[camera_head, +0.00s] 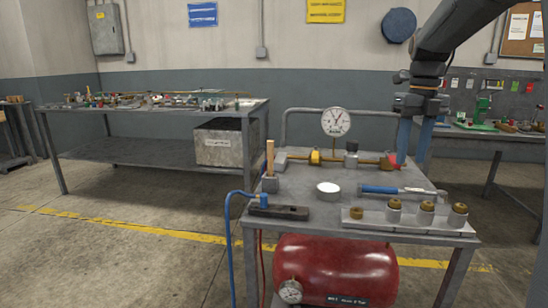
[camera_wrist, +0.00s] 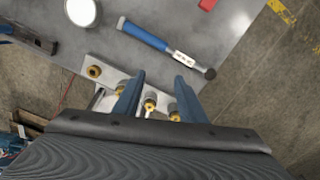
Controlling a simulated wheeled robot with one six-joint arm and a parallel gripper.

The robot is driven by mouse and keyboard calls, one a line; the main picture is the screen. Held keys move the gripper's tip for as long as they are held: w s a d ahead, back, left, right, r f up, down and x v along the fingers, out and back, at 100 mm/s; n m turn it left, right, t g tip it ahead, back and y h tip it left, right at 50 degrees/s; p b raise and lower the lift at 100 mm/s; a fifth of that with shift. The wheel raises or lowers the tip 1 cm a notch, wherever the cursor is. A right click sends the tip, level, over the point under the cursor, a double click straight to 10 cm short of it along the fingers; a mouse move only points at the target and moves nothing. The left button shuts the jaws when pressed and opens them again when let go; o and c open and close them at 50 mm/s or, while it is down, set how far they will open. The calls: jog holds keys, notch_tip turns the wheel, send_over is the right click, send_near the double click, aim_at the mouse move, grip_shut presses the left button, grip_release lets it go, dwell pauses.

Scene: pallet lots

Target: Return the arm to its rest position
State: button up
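My gripper (camera_head: 411,163) hangs from my arm at the upper right of the head view, fingers down, over the back right of the grey work table (camera_head: 310,185). In the wrist view the two blue fingers of my gripper (camera_wrist: 159,76) stand apart with nothing held between them. Behind them, lower down, is a pale rack (camera_wrist: 112,77) with several brass-topped fittings; the rack (camera_head: 365,222) also shows at the table's front right in the head view. Whether the fingertips are clear of the red part (camera_head: 393,160) beside them is hard to tell.
A pressure gauge (camera_head: 335,122) on brass piping stands at the table's back. A blue-handled torque tool (camera_head: 392,190), a white round lid (camera_head: 328,188) and a dark clamp bar (camera_head: 279,211) lie on top. A red tank (camera_head: 345,268) is underneath. A cluttered bench (camera_head: 160,108) stands left.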

jog(key=s+a+f+n, duration=0.3)
jog(key=s+a+n, duration=0.3)
jog(key=a+n, duration=0.25)
jog(key=s+a+f+n, duration=0.3)
jog(key=s+a+n, duration=0.3)
jog(key=a+n, duration=0.25)
jog(key=s+a+f+n, duration=0.4)
jog(key=s+f+n, duration=0.1)
jog(key=s+n, duration=0.45)
jog(key=s+a+f+n, duration=0.3)
jog(key=s+f+n, duration=0.2)
jog(key=s+n, duration=0.45)
jog(key=w+d+r+m+p, duration=0.1)
jog(key=d+r+m+p, duration=0.1)
jog(key=d+r+p, duration=0.6)
jog(key=p, duration=0.7)
jog(key=shift+d+r, duration=0.15)
jog(key=shift+r, duration=0.1)
jog(key=shift+w, duration=0.1)
